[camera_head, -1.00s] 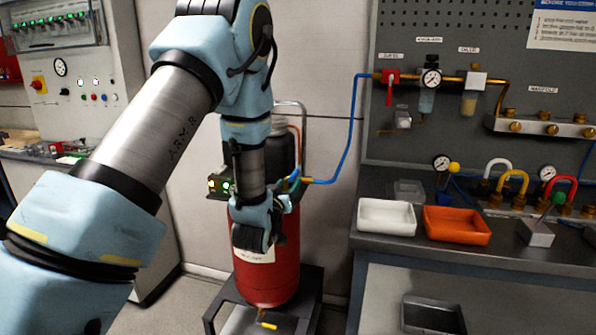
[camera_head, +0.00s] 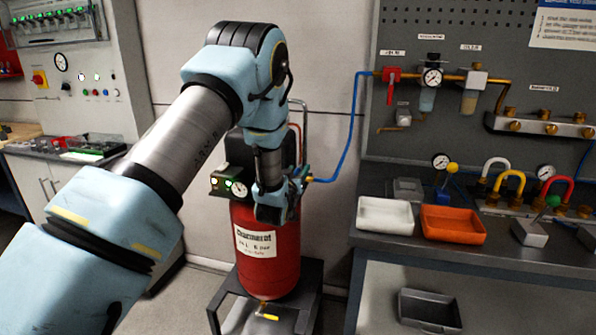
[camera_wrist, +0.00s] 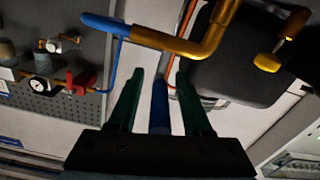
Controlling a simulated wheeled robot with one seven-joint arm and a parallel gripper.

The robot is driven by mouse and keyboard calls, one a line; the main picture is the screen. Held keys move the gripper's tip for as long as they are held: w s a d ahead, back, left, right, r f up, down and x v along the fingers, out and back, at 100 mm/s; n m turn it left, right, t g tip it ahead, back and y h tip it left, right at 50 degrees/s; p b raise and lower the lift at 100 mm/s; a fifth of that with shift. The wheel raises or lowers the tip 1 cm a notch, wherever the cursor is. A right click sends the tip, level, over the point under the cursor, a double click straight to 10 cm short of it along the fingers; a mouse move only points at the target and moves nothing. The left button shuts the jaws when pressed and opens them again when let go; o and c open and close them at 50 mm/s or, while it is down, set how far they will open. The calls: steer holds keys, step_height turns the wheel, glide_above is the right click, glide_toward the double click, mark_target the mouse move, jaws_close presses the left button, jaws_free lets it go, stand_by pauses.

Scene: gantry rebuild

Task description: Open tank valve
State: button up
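The red tank (camera_head: 268,262) with a white label stands on a dark low stand. A brass fitting (camera_head: 309,180) sits at its upper right, joined to the blue hose. The wrist view shows a brass elbow pipe (camera_wrist: 190,45) with a blue end, and a yellow knob (camera_wrist: 267,62) right of it; I cannot tell which is the tank valve. My gripper (camera_wrist: 159,75) is open, its green fingers apart below the pipe. A blue bar (camera_wrist: 160,108) shows between them, with gaps on both sides. In the head view my wrist hides part of the tank top and the fingertips.
The blue hose (camera_head: 351,130) runs to a wall panel with a red valve (camera_head: 391,76). A bench at right holds a white tray (camera_head: 386,228) and an orange tray (camera_head: 453,238). A control cabinet (camera_head: 65,75) stands at left. A yellow handle (camera_head: 267,317) shows below the tank.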

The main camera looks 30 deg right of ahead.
jaws_close()
stand_by(1.2)
